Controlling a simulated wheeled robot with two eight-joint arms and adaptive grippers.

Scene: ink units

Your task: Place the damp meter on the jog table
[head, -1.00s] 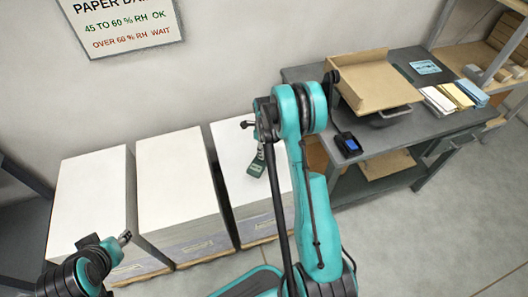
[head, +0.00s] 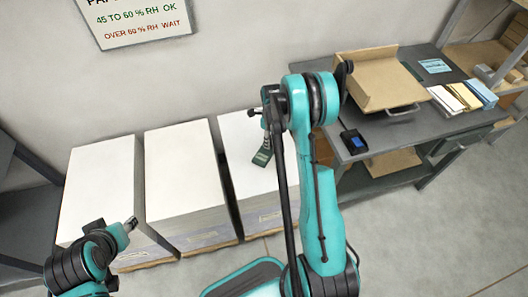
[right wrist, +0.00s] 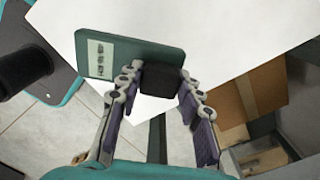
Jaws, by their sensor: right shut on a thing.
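The damp meter is a dark green handheld device (head: 262,157) with a pale label, also large in the right wrist view (right wrist: 138,52). My right gripper (right wrist: 158,82) is shut on its dark end. In the head view the meter hangs over the right-hand white paper stack, left of the jog table. The jog table (head: 436,127) is a grey workbench at the right with a tilted tan tray on it. My right arm hides part of the scene between stack and table. My left gripper (head: 131,224) is at the lower left; its fingers are too small to judge.
White paper stacks (head: 180,165) stand along the wall. The table bears the tan tray (head: 385,75), a small blue-screened device (head: 353,141) at its near left edge and coloured paper piles (head: 463,96). Bare tabletop shows in front of the tray. A shelf stands far right.

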